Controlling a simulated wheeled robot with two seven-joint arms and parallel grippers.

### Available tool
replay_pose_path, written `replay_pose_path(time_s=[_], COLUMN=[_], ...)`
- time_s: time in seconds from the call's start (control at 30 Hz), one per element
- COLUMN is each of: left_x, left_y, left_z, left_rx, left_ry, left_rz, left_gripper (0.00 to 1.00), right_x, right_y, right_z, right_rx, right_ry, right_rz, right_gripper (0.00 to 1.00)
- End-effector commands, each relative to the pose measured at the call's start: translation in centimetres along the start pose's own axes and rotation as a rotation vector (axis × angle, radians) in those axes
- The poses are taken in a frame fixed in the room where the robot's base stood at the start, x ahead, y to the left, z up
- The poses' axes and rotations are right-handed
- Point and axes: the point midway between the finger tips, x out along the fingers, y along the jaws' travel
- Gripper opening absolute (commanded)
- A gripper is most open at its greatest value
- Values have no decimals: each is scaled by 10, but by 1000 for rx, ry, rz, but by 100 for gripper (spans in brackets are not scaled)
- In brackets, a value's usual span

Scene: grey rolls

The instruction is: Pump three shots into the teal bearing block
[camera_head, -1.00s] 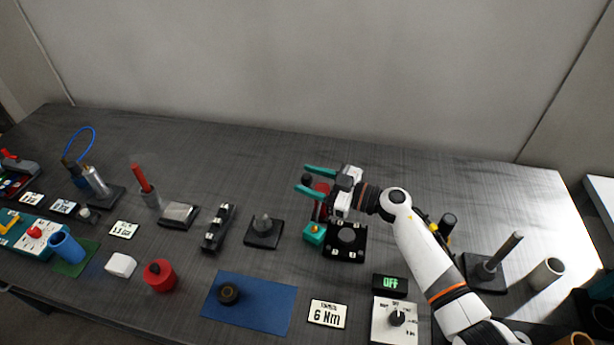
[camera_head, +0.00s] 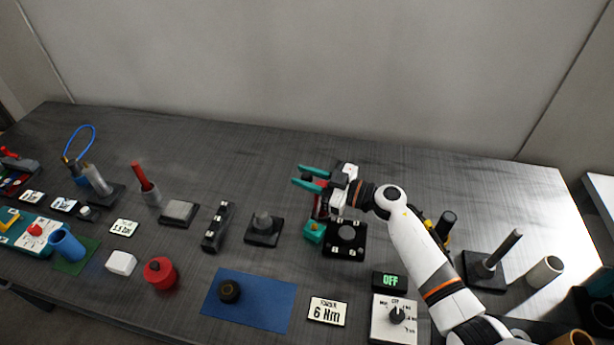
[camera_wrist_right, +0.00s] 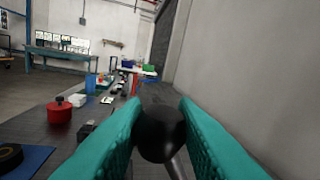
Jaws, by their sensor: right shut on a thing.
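A small teal block (camera_head: 314,233) with an orange-brass fitting on top, seemingly the bearing block, sits beside a black base plate (camera_head: 345,240). A red upright body (camera_head: 320,206) stands just behind it, partly hidden by my right gripper. My right gripper (camera_head: 310,178), with teal fingers, is above and behind the block, shut on a black ball knob. In the right wrist view the knob (camera_wrist_right: 160,132) sits between both fingers, with a grey rod running down from it. Where the rod ends is hidden. My left gripper is not in view.
A blue mat (camera_head: 262,305) with a black ring lies in front. A post on a black base (camera_head: 263,232) stands left. The table behind is clear.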

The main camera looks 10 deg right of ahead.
Motion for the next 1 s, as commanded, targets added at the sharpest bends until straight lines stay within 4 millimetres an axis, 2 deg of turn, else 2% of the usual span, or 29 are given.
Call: replay_pose_path(time_s=[0.27,0.77,1.0], left_x=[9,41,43], left_y=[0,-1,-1], left_z=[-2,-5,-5], left_rx=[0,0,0], left_ry=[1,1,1], left_rz=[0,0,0], left_gripper=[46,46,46], right_x=[-2,-7,-8], right_y=[12,41,48], right_z=[-8,-29,-36], right_rx=[-119,-466,-474], right_ry=[-22,-90,-89], right_rz=[-4,-16,-15], right_gripper=[0,0,0])
